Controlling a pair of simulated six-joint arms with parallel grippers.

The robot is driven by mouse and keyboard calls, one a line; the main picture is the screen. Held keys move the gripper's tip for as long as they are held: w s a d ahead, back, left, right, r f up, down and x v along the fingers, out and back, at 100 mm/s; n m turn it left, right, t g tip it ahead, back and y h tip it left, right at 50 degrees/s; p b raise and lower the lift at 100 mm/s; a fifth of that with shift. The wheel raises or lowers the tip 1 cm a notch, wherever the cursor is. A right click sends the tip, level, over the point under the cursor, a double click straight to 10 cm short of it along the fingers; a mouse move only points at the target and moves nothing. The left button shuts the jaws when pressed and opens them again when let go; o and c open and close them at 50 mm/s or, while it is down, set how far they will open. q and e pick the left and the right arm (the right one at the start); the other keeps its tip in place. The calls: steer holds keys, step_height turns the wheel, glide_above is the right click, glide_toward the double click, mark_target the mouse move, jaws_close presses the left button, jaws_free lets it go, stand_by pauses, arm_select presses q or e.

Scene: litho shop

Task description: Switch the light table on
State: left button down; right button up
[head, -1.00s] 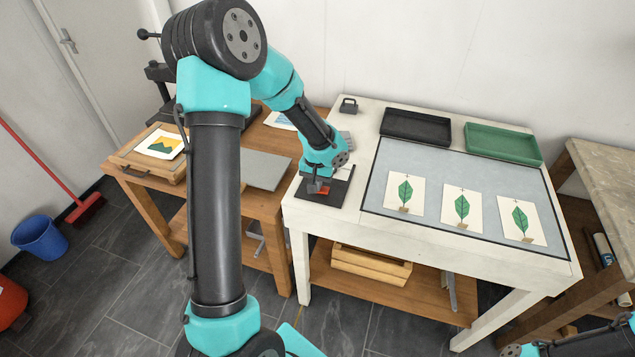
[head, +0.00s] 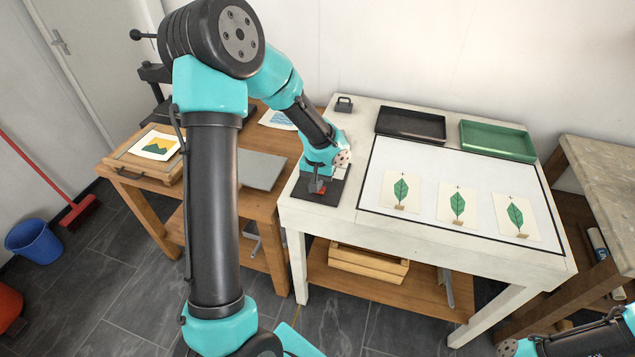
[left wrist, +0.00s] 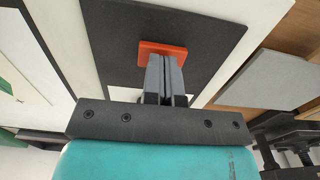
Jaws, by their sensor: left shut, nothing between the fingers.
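The light table (head: 300,217) is a white bench with a large panel (head: 372,190) set in its top. The panel is bright white, and three leaf prints (head: 401,190) lie on it. A red-orange switch (left wrist: 160,48) sits on a dark plate (left wrist: 205,45) at the table's left end; the plate also shows in the head view (head: 312,196). My left gripper (left wrist: 166,58) is shut and empty, its fingertips at the near edge of the switch. Whether they touch it I cannot tell. My right gripper is out of view; only part of that arm shows at bottom right.
A black tray (head: 411,138) and a green tray (head: 497,154) stand along the table's back edge. A small dark object (head: 344,104) stands at the back left corner. A wooden side table (head: 275,205) with a grey plate (head: 262,171) is to the left.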

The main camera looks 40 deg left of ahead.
arm_select(q)
step_height(320, 180, up, 14)
stand_by(0.6)
steer(key=shift+s+a+f, duration=0.1)
steer(key=shift+s+a, duration=0.1)
steer(key=shift+a, duration=0.55)
steer(key=shift+f, duration=0.15)
step_height(320, 180, down, 14)
steer(key=shift+r, duration=0.15)
steer(key=shift+f, duration=0.2)
stand_by(0.3)
steer(key=shift+d, duration=0.1)
steer(key=shift+w+d+r, duration=0.25)
steer(key=shift+d+r, duration=0.05)
steer(key=shift+d, duration=0.3)
